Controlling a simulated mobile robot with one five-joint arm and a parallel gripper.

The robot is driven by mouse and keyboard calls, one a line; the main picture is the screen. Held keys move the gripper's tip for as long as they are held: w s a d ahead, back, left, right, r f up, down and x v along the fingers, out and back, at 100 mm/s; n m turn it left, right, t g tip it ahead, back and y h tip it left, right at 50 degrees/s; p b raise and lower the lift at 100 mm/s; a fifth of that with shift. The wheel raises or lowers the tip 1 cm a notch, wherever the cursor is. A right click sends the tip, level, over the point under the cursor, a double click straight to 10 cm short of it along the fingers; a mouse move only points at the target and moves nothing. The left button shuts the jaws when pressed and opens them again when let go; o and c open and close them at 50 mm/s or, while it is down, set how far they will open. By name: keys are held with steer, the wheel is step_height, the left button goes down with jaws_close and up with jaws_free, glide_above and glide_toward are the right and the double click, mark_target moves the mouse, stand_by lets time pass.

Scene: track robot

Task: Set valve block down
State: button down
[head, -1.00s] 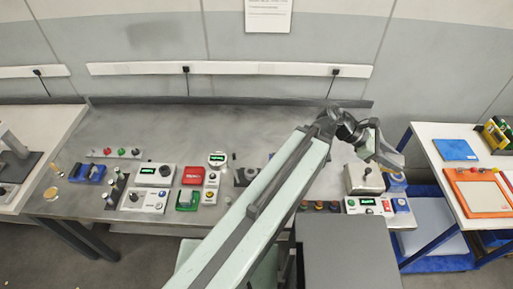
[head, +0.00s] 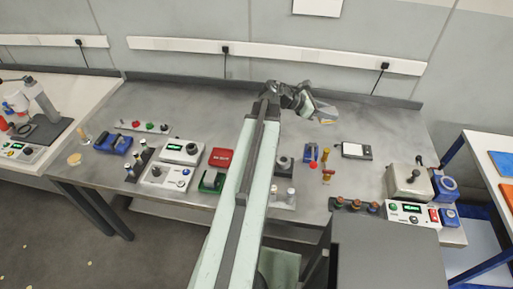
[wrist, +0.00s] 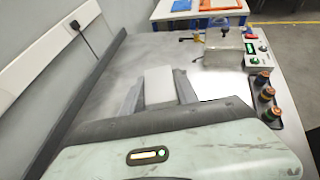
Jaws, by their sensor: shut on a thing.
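My gripper (head: 318,110) is above the back middle of the metal bench in the head view. In the wrist view my gripper (wrist: 158,90) is shut on a plain light grey block (wrist: 158,84), which I take to be the valve block. The block lies between the two dark fingers and points away from the wrist. Its underside is hidden, so I cannot tell the exact gap to the bench top. In the head view the fingers and arm largely hide the block.
Bare metal bench (head: 345,115) lies around my gripper. A black-and-white scale-like device (head: 356,151), a blue holder (head: 310,153) and a red-tipped stand (head: 326,170) stand nearer the front. A beige box with a knob (head: 408,180) is at the right. A raised edge (head: 390,100) runs along the back.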

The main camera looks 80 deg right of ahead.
steer(key=w+d+f+n+t+h+b, duration=0.1)
steer(key=w+d+f+n+h+b, duration=0.15)
steer(key=w, duration=0.75)
steer(key=w+d+f+n+t+h+b, duration=0.1)
steer(key=w+f+b, duration=0.15)
steer(key=w, duration=0.75)
steer(key=w+d+f+n+t+h+b, duration=0.15)
steer(key=w+f, duration=0.25)
steer(key=w, duration=0.6)
steer(key=f+b, duration=0.6)
steer(key=b, duration=0.1)
steer(key=f+b, duration=0.3)
steer(key=shift+a+f+b, duration=0.25)
steer(key=shift+f+b, duration=0.15)
steer(key=shift+r, duration=0.2)
steer(key=shift+f, duration=0.15)
steer(key=c, duration=0.9)
jaws_free()
steer(key=p+v, duration=0.5)
steer(key=v, duration=0.7)
steer(key=shift+w+p, duration=0.1)
steer(key=shift+p, duration=0.3)
